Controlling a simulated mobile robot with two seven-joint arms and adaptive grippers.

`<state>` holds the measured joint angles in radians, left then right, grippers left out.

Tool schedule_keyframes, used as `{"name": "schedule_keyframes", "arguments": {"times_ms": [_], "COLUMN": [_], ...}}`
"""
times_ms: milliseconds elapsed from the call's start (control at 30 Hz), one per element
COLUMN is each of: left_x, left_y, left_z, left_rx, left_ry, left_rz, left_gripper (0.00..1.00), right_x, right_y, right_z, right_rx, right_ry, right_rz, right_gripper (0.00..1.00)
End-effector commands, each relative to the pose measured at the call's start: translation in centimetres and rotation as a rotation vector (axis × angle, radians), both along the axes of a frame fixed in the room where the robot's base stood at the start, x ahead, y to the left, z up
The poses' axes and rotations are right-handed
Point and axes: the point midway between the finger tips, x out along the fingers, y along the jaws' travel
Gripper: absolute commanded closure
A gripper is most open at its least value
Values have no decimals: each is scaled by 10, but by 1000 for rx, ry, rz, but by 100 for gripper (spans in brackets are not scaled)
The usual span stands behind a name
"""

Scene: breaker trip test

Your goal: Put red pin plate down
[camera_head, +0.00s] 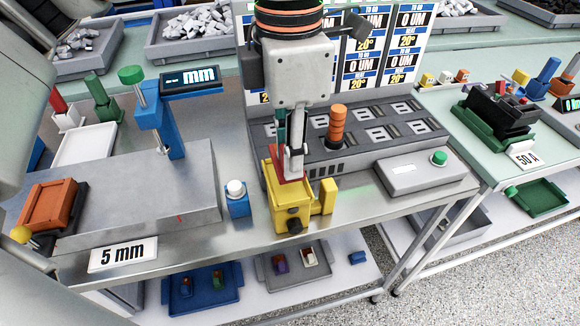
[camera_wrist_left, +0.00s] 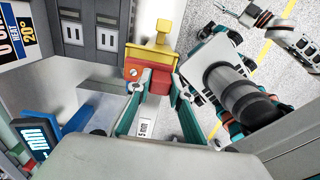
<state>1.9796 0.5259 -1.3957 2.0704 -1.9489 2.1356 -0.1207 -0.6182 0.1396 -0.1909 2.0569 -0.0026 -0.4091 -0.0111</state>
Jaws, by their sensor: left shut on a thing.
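My left gripper (camera_head: 291,165) comes down from above over a yellow block (camera_head: 288,205) at the front of the middle table. It is shut on the red pin plate (camera_head: 277,163), which is mostly hidden behind the fingers in the head view. In the left wrist view the fingertips (camera_wrist_left: 160,86) close on the red pin plate (camera_wrist_left: 160,76), right at the yellow block (camera_wrist_left: 149,54). I cannot tell whether the plate rests on the block or hangs just above it. I cannot make out my right gripper.
A blue block with a white button (camera_head: 236,197) stands left of the yellow block. A grey box with a green button (camera_head: 415,174) is to the right. The dark slotted rack (camera_head: 370,140) lies behind. A blue gauge stand (camera_head: 165,120) and orange box (camera_head: 48,207) occupy the left.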

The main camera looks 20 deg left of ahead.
Motion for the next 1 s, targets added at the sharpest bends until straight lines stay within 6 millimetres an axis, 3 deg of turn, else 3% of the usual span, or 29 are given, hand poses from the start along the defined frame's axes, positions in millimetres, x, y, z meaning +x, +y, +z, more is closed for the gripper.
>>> {"name": "schedule_keyframes", "arguments": {"times_ms": [233, 633, 667, 700, 733, 1000], "left_x": [0, 0, 0, 0, 0, 0], "left_y": [0, 0, 0, 0, 0, 0], "left_z": [-36, -40, -41, -40, -40, -40], "left_rx": [1, 1, 1, 0, 1, 1], "left_ry": [6, 3, 3, 2, 3, 3], "left_rz": [0, -1, -1, -1, 0, 0], "left_gripper": [100, 100, 77, 67, 63, 63], "right_x": [-2, -1, -1, -1, -1, -1], "right_y": [-1, -2, -2, -2, -2, -2], "right_z": [-6, -7, -7, -6, -6, -7], "right_rx": [-5, -8, -8, -8, -8, -8], "right_ry": [4, 4, 4, 4, 4, 4], "right_rz": [2, 2, 2, 2, 2, 2], "right_gripper": [60, 60, 60, 60, 60, 60]}}
